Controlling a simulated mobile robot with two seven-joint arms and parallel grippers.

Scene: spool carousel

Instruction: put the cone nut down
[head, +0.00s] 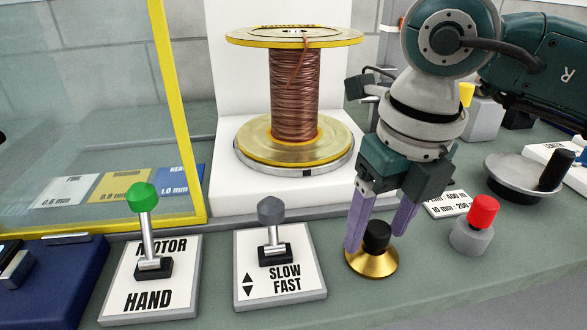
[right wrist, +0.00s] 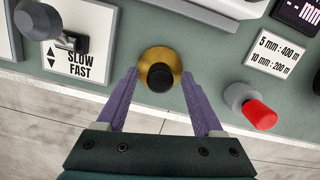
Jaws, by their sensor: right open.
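The cone nut is a brass cone with a black knob on top (head: 372,262). It stands upright on the grey-green bench, right of the SLOW/FAST lever plate, and it also shows in the right wrist view (right wrist: 160,62). My right gripper (head: 378,238) is open, with its two purple fingers above and around the nut's knob. In the right wrist view the fingertips (right wrist: 160,75) are apart on either side of the nut, with gaps between them and the knob. My left gripper is not in view.
A copper wire spool (head: 295,95) stands upright on a brass plate behind. A red button (head: 474,224) on a grey base and a hand crank (head: 524,177) are to the right. The MOTOR/HAND lever plate (head: 125,302) and SLOW/FAST plate (head: 309,258) are left. A yellow-framed clear guard (head: 170,100) is at left.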

